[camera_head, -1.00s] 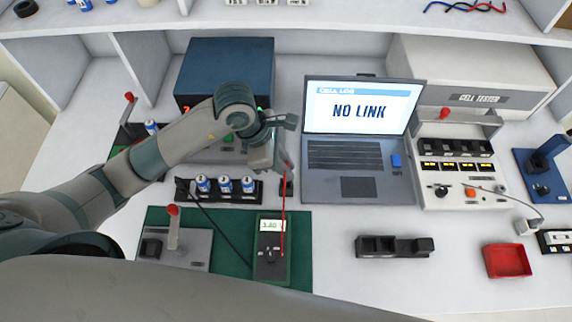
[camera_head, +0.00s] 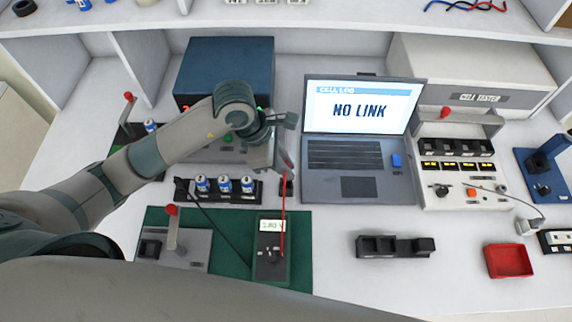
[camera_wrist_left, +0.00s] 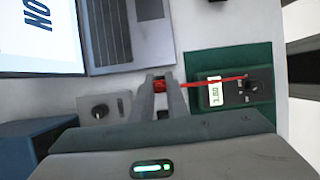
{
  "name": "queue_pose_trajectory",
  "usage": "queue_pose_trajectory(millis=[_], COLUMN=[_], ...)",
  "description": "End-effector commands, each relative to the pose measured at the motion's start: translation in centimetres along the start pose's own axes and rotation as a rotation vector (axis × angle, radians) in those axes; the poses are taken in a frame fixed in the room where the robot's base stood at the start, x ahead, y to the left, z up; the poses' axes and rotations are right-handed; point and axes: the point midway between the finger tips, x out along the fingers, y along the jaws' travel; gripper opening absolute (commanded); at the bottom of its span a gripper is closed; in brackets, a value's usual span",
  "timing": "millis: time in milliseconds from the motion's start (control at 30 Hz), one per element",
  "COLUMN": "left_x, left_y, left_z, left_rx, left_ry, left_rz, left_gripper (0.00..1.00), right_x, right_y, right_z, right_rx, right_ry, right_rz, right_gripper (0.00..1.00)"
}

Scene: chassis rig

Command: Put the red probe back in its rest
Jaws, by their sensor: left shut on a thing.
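My left gripper (camera_head: 277,166) is above the bench, just left of the laptop. It is shut on the red probe (camera_head: 286,158), which also shows between the fingertips (camera_wrist_left: 160,90) in the left wrist view (camera_wrist_left: 159,84). A red lead runs from the probe to the multimeter (camera_head: 270,270) on the green mat. A small black block (camera_head: 287,188), possibly the rest, stands just below the gripper in the head view; I cannot tell whether the probe touches it. The probe's tip is hidden. My right gripper is not in view.
A black holder (camera_head: 213,197) with several blue cells stands left of the gripper. A black lead (camera_head: 225,233) crosses the mat (camera_head: 228,268). The laptop (camera_head: 352,188) is close on the right. Bare bench lies between the mat and the black tray (camera_head: 395,254).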

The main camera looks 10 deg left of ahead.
Motion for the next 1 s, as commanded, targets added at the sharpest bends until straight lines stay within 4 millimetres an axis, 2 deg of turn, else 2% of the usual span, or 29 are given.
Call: queue_pose_trajectory(millis=[300, 1000], left_x=[0.0, -0.01], left_y=[0.01, 0.02], left_z=[-0.02, -0.03], left_rx=[-0.001, -0.001], left_ry=[0.0, 0.0], left_rz=[0.0, 0.0], left_gripper=[0.0, 0.0], right_x=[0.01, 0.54], right_y=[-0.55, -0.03], right_z=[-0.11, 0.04], right_rx=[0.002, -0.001], right_ry=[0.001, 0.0], right_rz=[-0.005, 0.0], right_gripper=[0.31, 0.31])
